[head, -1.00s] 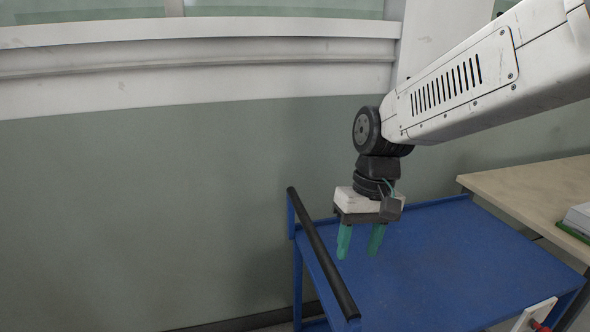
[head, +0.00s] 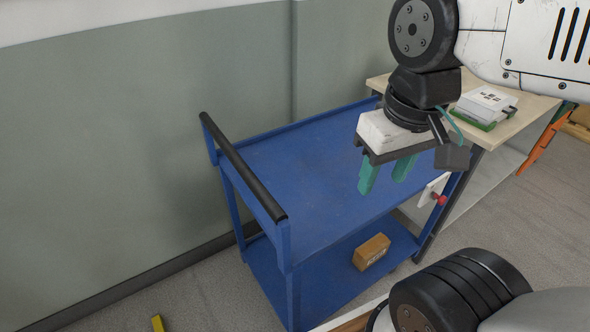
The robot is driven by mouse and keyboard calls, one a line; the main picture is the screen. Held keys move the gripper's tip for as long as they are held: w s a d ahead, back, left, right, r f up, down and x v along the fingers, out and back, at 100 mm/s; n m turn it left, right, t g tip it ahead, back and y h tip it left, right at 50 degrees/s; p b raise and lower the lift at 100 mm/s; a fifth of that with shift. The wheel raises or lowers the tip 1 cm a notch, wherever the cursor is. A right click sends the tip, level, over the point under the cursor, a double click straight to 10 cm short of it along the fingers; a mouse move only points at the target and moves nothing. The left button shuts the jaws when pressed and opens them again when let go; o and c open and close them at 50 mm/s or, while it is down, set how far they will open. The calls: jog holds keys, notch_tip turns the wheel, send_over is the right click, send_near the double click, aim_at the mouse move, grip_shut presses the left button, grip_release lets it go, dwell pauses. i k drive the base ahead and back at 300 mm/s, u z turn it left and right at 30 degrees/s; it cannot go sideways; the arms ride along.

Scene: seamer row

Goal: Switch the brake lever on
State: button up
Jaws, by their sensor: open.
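A blue cart (head: 300,160) with a black push handle stands against the wall. A white plate (head: 432,187) with a small red-ended part (head: 439,199) is fixed at the cart's right front side; this may be the brake lever, but its setting is too small to tell. My gripper (head: 383,181) points down, with its two teal fingers apart and nothing between them. It shows over the cart's top in the picture, up and to the left of the white plate, apart from it.
A brown box (head: 371,251) sits on the cart's lower shelf. The cart's top is bare. A wooden-topped table (head: 519,125) behind it bears a white and green stack (head: 486,106). An orange object (head: 540,143) stands at right. A yellow piece (head: 157,323) shows on the floor at lower left.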

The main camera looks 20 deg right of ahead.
aim_at(441, 199)
jog(key=z, duration=1.3)
jog(key=k, duration=1.25)
jog(key=z, duration=0.6)
jog(key=i, duration=1.4)
jog(key=u, duration=0.5)
